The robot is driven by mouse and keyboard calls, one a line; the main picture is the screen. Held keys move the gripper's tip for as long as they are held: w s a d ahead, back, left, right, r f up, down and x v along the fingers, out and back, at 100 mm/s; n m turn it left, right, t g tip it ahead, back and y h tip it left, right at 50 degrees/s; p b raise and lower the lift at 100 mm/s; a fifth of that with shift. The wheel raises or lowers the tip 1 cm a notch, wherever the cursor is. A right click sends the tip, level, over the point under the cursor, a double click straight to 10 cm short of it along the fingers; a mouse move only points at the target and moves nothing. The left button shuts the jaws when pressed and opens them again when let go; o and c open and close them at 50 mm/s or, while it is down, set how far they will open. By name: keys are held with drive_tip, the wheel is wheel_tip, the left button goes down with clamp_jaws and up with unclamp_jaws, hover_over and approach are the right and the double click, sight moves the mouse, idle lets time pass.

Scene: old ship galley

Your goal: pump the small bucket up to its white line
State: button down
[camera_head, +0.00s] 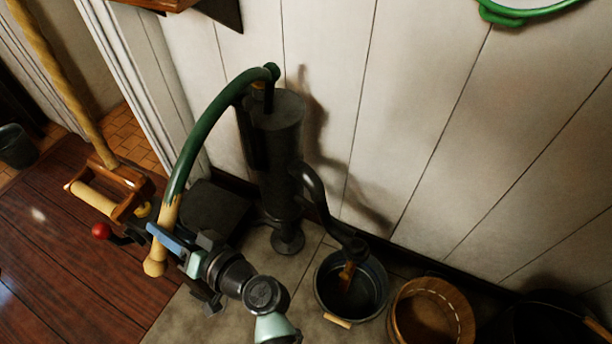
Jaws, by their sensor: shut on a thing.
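The hand pump (274,150) is a dark upright cylinder by the pale wall. Its long curved green handle (205,117) hangs down on the left and ends in a pale wooden grip. My gripper (176,243) is shut on the pump handle's lower wooden part, its blue finger against it. The pump's curved spout (317,196) points down over a dark grey metal bucket (323,293), which stands upright on the floor. A brown streak shows inside the bucket below the spout; I cannot tell what it is. I cannot make out a white line or the water level there.
A wooden bucket (399,312) with a pale dashed line inside stands right of the metal one. A darker bucket (560,318) is at the far right. A wooden frame with a roller (97,196) and a red knob (101,231) are left of my gripper.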

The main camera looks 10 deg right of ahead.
drive_tip(key=shift+r, duration=0.9)
drive_tip(key=shift+a+f, duration=0.1)
wheel_tip(320, 180, up, 10)
drive_tip(key=m+p, duration=0.3)
drive_tip(key=p, duration=0.8)
drive_tip(key=shift+s+a+m+g+y+p, duration=0.25)
drive_tip(key=shift+s+m+g+y+p, duration=0.05)
drive_tip(key=shift+s+m+g+p, duration=0.1)
drive_tip(key=shift+f, duration=0.1)
